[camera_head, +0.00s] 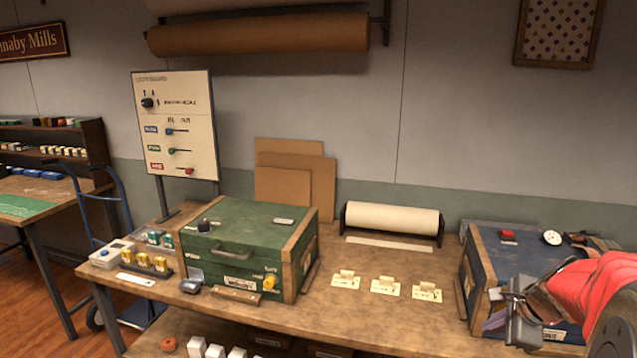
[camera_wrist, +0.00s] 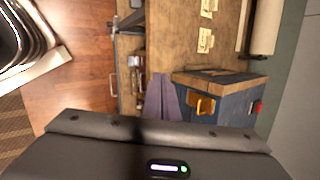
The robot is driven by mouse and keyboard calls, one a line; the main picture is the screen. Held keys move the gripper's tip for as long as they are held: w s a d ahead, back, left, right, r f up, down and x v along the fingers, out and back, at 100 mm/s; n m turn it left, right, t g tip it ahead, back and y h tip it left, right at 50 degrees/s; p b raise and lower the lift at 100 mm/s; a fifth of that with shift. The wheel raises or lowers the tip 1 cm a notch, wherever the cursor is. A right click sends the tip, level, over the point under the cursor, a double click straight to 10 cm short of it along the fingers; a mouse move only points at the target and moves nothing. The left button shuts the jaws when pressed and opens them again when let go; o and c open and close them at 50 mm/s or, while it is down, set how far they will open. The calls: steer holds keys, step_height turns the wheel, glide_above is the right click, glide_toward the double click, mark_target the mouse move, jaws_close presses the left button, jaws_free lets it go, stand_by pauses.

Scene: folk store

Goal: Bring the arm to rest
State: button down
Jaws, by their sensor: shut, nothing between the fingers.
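My red arm reaches in from the right edge of the head view. My gripper (camera_head: 514,312) is in front of the blue box (camera_head: 492,262) on the right end of the wooden bench (camera_head: 400,318). It is shut and holds nothing. The arm and gripper hide part of the box's front. In the wrist view, a dark grey part of my gripper fills the bottom, and the blue box (camera_wrist: 235,97) with a yellow part on it shows beyond.
A green box (camera_head: 240,240) stands on the bench's left half. Three small cards (camera_head: 385,286) lie mid-bench before a paper roll (camera_head: 391,218). A signboard (camera_head: 175,125) stands behind. A blue hand truck (camera_head: 92,200) is at left. Purple cloth (camera_wrist: 164,98) shows beside the box.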

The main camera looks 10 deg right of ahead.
steer(key=s+a+r+n, duration=0.1)
steer(key=s+a+n, duration=0.4)
steer(key=a+n, duration=0.3)
steer(key=s+a+r+n, duration=0.2)
steer(key=s+a+n, duration=0.2)
steer(key=a+n, duration=0.4)
steer(key=s+a+r+n+g, duration=0.1)
steer(key=s+a+n, duration=0.4)
steer(key=a, duration=1)
steer(key=shift+s+a+r+n+y, duration=0.2)
steer(key=shift+s+r+n+y, duration=0.3)
steer(key=shift+n, duration=1)
steer(key=shift+w+r, duration=0.1)
steer(key=shift+w, duration=0.1)
steer(key=shift+d, duration=0.15)
